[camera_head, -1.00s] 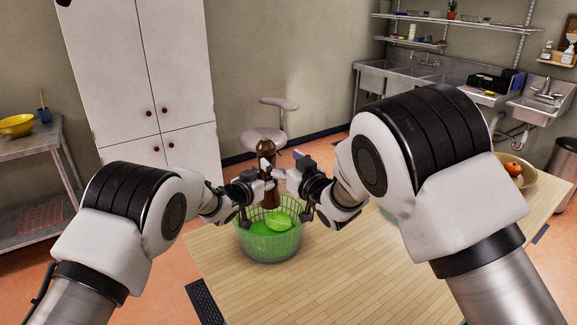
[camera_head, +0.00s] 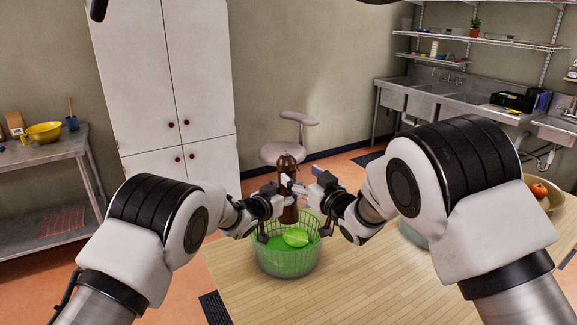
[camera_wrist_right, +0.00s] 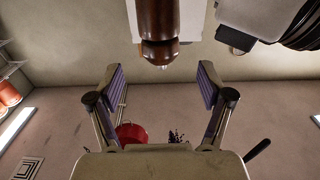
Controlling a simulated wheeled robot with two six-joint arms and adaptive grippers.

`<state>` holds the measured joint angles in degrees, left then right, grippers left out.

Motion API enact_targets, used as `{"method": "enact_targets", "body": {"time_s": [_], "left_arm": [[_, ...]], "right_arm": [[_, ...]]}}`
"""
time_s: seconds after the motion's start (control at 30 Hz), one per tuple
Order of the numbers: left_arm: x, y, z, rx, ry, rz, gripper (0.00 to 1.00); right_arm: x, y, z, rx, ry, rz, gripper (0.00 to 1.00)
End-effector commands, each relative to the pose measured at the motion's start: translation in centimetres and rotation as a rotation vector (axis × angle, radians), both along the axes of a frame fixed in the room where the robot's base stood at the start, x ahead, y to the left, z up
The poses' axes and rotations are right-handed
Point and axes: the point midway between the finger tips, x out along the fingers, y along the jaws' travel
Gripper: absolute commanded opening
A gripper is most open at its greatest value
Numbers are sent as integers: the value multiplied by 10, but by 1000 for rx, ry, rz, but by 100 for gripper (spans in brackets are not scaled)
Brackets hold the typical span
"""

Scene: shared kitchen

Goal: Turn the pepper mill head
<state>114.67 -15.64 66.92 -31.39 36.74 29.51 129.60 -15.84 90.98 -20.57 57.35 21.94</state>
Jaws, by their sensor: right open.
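The brown pepper mill (camera_head: 287,163) is upright above the green basket (camera_head: 288,262), and its head also shows close in the right wrist view (camera_wrist_right: 158,50). My left gripper (camera_head: 283,190) is at the mill's left side, shut on its body and holding it up; its fingertips are partly hidden. My right gripper (camera_head: 303,188) is at the mill's right side. In the wrist view its two fingers (camera_wrist_right: 160,88) are wide apart with nothing between them, and the mill's head is just beyond their tips.
The basket holds a bright green piece (camera_head: 296,237) and stands on the wooden table (camera_head: 370,290). A bowl with an orange fruit (camera_head: 539,191) is at the table's right. A stool (camera_head: 285,150) stands behind. The table's front middle is clear.

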Motion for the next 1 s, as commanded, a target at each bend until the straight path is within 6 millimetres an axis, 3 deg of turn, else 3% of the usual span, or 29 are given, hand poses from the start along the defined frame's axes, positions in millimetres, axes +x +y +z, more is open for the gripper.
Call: {"method": "enact_targets", "body": {"time_s": [0.1, 0.3, 0.67, 0.7, 0.87, 1.0], "left_arm": [[0, 0, 1, -2, -3, 0, 0], [0, 0, 1, -1, -3, 0, 0], [0, 0, 2, -1, -3, 0, 0], [0, 0, 2, -2, -3, 0, 0], [0, 0, 2, -1, -3, 0, 0], [0, 0, 2, -1, -3, -1, 0]], "right_arm": [[26, 15, -1, 0, -2, 1, 79], [58, 34, -1, -1, 0, 1, 79], [68, 39, 0, 0, 0, 0, 79], [68, 39, 0, 0, 0, 0, 76], [68, 39, 0, 0, 0, -1, 19], [68, 39, 0, 0, 0, -2, 18]]}}
